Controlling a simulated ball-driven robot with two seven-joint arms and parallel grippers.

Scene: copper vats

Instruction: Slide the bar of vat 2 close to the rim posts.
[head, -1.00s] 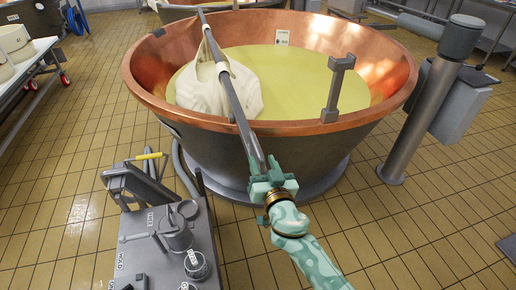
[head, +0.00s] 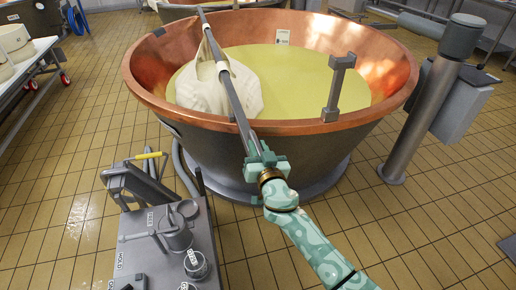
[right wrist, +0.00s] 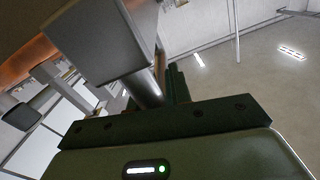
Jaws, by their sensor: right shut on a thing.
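Copper vat 2 (head: 370,115) stands in the middle of the head view, holding pale yellow liquid. The long grey bar (head: 234,98) crosses above its near left part, reaching over the far and near rims. A cream cloth bundle (head: 245,92) hangs from the bar into the vat. A grey rim post (head: 338,88) with a wide top stands at the near right rim, apart from the bar. My right gripper (head: 262,160) is shut on the near end of the bar, outside the rim. In the right wrist view a metal tube (right wrist: 148,88) runs into the gripper. My left gripper is out of view.
A grey cart (head: 150,262) with pump and fittings stands at the near left, close to my right gripper. A thick grey column (head: 430,100) with a box stands right of the vat. Tiled floor (head: 440,225) is free at the right.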

